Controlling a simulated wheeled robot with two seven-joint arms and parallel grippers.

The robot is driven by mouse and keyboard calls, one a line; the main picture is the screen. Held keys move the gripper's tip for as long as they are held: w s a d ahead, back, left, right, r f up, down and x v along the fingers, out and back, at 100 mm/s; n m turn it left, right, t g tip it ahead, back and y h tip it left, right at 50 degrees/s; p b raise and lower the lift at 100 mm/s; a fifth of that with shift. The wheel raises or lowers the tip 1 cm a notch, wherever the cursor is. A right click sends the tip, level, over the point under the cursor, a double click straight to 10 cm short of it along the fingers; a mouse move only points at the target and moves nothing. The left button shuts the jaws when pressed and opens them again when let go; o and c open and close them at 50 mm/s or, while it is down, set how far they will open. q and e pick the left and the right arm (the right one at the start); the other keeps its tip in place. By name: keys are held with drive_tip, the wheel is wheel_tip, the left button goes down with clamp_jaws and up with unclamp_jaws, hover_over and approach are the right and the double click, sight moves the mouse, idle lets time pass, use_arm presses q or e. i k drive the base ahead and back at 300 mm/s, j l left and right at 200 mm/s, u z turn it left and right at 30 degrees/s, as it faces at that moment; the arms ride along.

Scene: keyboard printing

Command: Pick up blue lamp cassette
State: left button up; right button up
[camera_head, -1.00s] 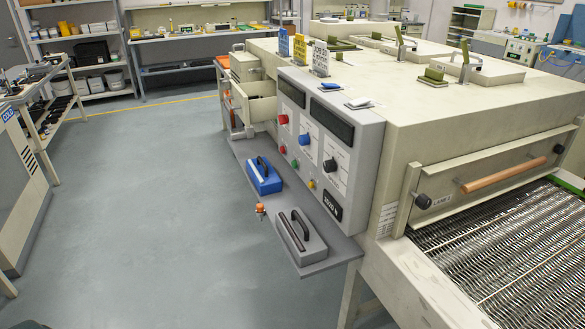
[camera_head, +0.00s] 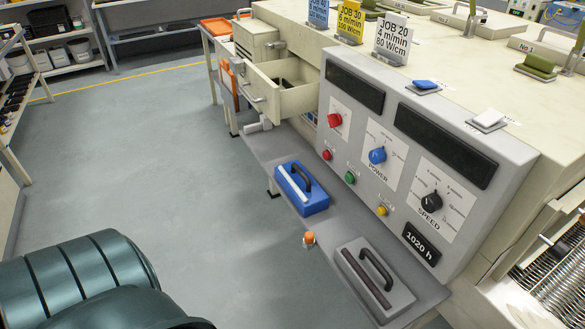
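The blue lamp cassette (camera_head: 302,188) is a blue box with a black arched handle and a pale strip along its top. It lies on the narrow grey shelf (camera_head: 272,148) below the control panel, near the middle of the head view. A dark teal rounded part of my own body shows at the lower left, well apart from the cassette. Neither gripper's fingers are in view.
A grey cassette (camera_head: 374,280) with a black handle sits nearer on the same shelf. A small orange-capped item (camera_head: 309,239) stands between them at the shelf's edge. The control panel (camera_head: 410,150) rises behind. An open drawer (camera_head: 283,86) juts out beyond. The floor at left is clear.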

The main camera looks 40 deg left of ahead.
sight(308, 196)
drive_tip(key=i+j, duration=0.1)
drive_tip(key=j, duration=1.2)
drive_tip(key=i+j, duration=0.15)
drive_tip(key=j, duration=0.5)
